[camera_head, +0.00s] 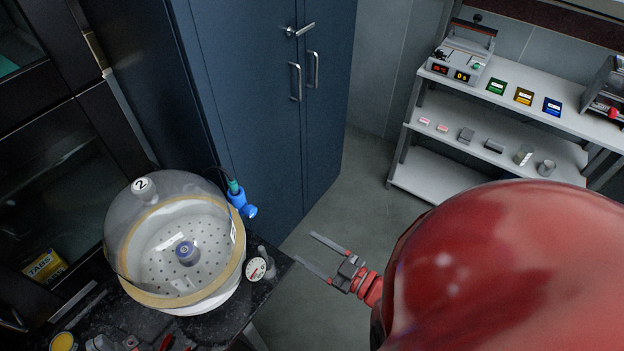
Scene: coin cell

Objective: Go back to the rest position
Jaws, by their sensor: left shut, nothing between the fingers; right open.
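My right gripper (304,247) is at the middle of the view, at the end of my red arm coming in from the right. Its two thin grey fingers are spread apart and nothing is between them. They point left toward the dark bench and appear just right of the bench's corner. The glass desiccator (140,231) on the bench is left of the fingertips, apart from them.
The dark bench (221,334) carries the desiccator, a dial gauge (256,269) and a blue valve (239,202). A blue cabinet (250,100) stands behind. A white shelf (485,160) at back right holds devices and small parts. Open floor (365,185) lies between.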

